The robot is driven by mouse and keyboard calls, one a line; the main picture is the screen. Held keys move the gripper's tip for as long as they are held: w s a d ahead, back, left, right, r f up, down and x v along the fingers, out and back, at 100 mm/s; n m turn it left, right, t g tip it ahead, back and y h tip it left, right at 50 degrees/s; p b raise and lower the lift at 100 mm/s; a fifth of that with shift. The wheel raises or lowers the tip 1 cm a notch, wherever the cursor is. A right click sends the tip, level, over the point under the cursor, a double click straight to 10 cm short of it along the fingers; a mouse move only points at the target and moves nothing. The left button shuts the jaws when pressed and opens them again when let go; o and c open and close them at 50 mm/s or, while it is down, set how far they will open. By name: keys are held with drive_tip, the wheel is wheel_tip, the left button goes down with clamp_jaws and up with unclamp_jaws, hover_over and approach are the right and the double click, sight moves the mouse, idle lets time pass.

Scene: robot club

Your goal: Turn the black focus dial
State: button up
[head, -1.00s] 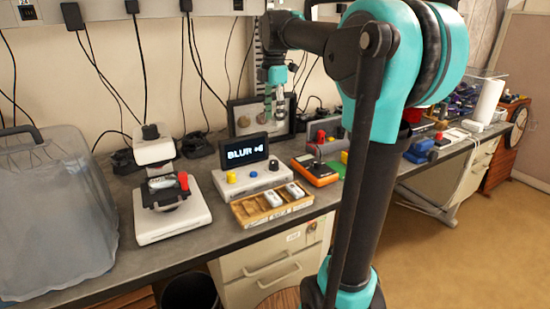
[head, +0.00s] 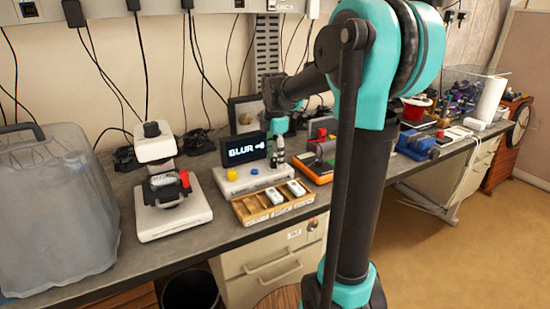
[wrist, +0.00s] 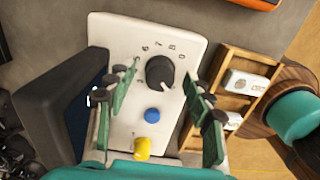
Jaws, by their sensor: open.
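The black focus dial (wrist: 160,71) stands on a white control box with printed numbers around the dial's far side. In the head view the white box (head: 232,187) sits on the bench, and my gripper hides the dial. A blue button (wrist: 152,114) and a yellow knob (wrist: 141,149) are on the same face. The dark display (head: 243,150) behind the box reads "BLUR" with a 6; its sign is hard to read. My gripper (wrist: 160,80) is open, with its green fingers apart on either side of the dial. It also shows above the box's right end in the head view (head: 279,157).
A wooden tray (head: 246,219) with white blocks lies close in front of the box. A white microscope (head: 160,222) stands to its left. An orange meter (head: 318,176) is close on the right. A framed piece stands behind the display.

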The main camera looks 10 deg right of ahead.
drive_tip(key=shift+f, duration=0.1)
drive_tip(key=shift+c, duration=0.3)
drive_tip(key=c, duration=1.1)
